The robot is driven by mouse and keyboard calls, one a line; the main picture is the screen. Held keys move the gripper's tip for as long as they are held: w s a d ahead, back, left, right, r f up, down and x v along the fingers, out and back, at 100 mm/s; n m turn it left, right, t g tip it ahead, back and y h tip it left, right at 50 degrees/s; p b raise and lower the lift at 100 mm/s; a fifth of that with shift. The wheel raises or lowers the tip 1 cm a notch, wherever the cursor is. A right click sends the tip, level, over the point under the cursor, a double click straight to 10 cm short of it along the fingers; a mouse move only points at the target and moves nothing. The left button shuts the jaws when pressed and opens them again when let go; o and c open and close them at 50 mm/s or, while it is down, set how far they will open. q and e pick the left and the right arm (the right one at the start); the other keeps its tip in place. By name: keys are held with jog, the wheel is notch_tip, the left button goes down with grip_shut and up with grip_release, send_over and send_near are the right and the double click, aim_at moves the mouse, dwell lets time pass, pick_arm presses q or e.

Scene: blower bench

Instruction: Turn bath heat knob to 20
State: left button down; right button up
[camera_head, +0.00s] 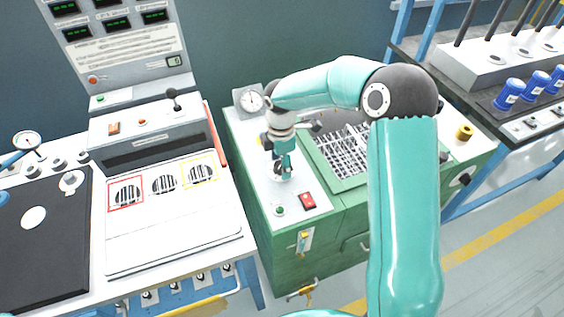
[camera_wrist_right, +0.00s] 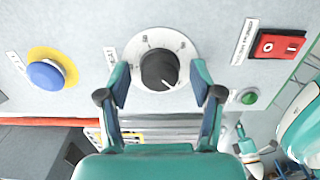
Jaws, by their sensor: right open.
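The bath heat knob (camera_wrist_right: 158,69) is a black round knob with a white pointer line, on a white dial plate (camera_wrist_right: 184,51) with small printed marks. The line points to the lower right in the right wrist view; the number it meets cannot be read. My right gripper (camera_wrist_right: 161,84) is open, with one fingertip on each side of the knob and gaps visible between. In the head view my right gripper (camera_head: 283,173) points down over the white top panel of the green cabinet (camera_head: 335,218) and largely hides the knob.
A red rocker switch (camera_wrist_right: 279,44), a green button (camera_wrist_right: 249,97) and a blue button on a yellow ring (camera_wrist_right: 46,74) are near the knob. A gauge (camera_head: 250,100) stands behind my gripper. A metal grid (camera_head: 345,150) lies to its right, and a panelled bench (camera_head: 172,232) to its left.

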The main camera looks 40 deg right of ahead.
notch_tip(320, 180, up, 12)
dwell(0.6)
